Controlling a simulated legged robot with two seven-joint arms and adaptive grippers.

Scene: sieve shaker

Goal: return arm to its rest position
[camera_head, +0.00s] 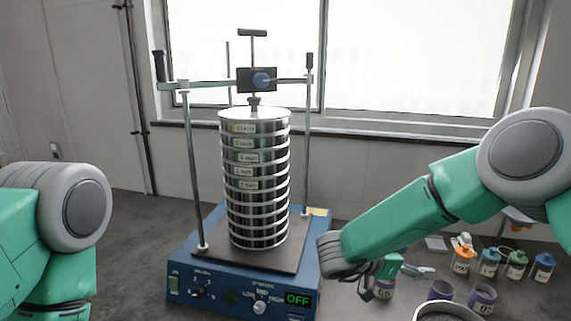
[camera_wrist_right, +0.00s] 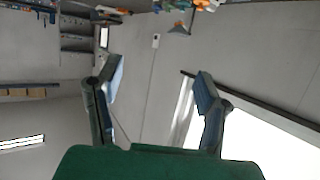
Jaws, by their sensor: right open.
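My right arm comes in from the right in the head view, in front of the bench, with its wrist just right of the sieve shaker (camera_head: 243,283). My right gripper (camera_head: 400,284) is small there and partly hidden behind the wrist, near a labelled jar (camera_head: 383,291). The right wrist view shows the gripper (camera_wrist_right: 158,75) with its two fingers spread and nothing between them. Of my left arm only upper links show at the left edge; its gripper is out of view.
The shaker carries a clamped sieve stack (camera_head: 258,190) between upright rods; its display reads OFF. Several capped bottles (camera_head: 489,262), open jars (camera_head: 482,298) and a metal bowl (camera_head: 446,311) stand at right. The window (camera_head: 400,55) and wall are behind.

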